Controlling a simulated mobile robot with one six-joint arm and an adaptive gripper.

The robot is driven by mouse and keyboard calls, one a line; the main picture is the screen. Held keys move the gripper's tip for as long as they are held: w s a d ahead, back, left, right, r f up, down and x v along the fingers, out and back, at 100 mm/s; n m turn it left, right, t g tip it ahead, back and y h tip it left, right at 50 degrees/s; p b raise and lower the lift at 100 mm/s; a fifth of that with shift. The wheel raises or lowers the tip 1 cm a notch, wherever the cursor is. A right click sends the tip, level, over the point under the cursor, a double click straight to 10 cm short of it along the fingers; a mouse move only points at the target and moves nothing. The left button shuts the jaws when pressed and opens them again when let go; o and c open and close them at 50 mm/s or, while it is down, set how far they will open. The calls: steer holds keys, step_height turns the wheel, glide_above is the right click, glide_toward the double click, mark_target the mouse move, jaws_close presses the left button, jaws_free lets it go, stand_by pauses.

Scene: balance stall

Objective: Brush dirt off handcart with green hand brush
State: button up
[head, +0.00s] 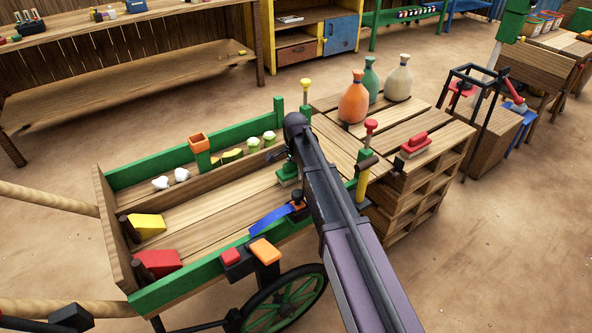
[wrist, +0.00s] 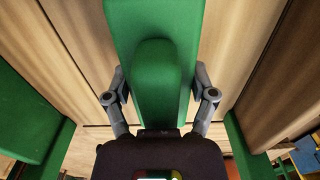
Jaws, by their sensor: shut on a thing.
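The wooden handcart (head: 165,292) with green side boards stands at the left and centre of the head view. The green hand brush (head: 288,172) is at the right part of the cart, partly hidden by my arm. In the wrist view the green brush (wrist: 155,75) lies between my two fingers, above the planks. My gripper (wrist: 160,90) is shut on it; in the head view my gripper (head: 291,158) is mostly hidden behind my arm. I cannot tell whether the bristles touch the planks. I cannot make out dirt on the bed.
White lumps (head: 171,179), a yellow block (head: 147,224), a red block (head: 158,262) and a blue item (head: 271,218) are in or at the cart. A pallet stack (head: 425,190) at right holds several vases and a red brush (head: 415,145). The middle planks are clear.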

mark_target(287, 174)
steer(key=shift+s+a, duration=0.1)
steer(key=shift+a, duration=0.05)
steer(key=shift+s+a, duration=0.5)
steer(key=shift+a, duration=0.2)
steer(key=shift+s+a, duration=0.45)
steer(key=shift+a, duration=0.25)
steer(key=shift+s+a, duration=0.55)
steer(key=shift+a, duration=0.2)
steer(key=shift+s+a, duration=0.55)
steer(key=shift+a, duration=0.2)
steer(key=shift+w+d, duration=0.1)
steer(key=shift+w, duration=0.05)
steer(key=shift+w+d+f, duration=0.1)
steer(key=shift+w+d, duration=0.4)
steer(key=shift+d, duration=0.25)
steer(key=shift+w+d, duration=0.45)
steer(key=shift+d, duration=0.25)
steer(key=shift+w, duration=0.1)
steer(key=shift+w+d, duration=0.5)
steer(key=shift+d, duration=0.25)
steer(key=shift+w+d, duration=0.45)
steer(key=shift+d, duration=0.25)
